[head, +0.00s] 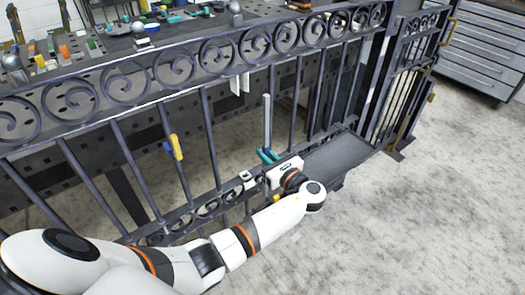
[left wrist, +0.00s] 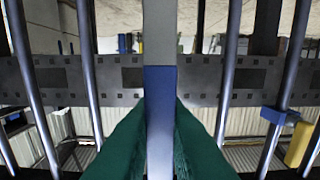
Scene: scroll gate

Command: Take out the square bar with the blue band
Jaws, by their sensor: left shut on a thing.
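The square bar (left wrist: 159,32) is light grey with a blue band (left wrist: 160,76); in the left wrist view it stands upright between the green fingers. In the head view the bar (head: 267,121) is near upright and its top end shows below the scroll band, apart from it. My left gripper (head: 268,156) has teal fingers and is shut on the bar near the gate's low rail. The bar's lower end is hidden by the gripper. The dark gate (head: 203,130) has round bars on both sides. My right gripper is not in view.
A yellow piece with a blue clip (head: 175,147) sits on a gate bar to the left. A white piece (head: 240,84) hangs under the scroll band. A bench with tools (head: 190,25) stands behind the gate. The floor at right (head: 430,210) is clear.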

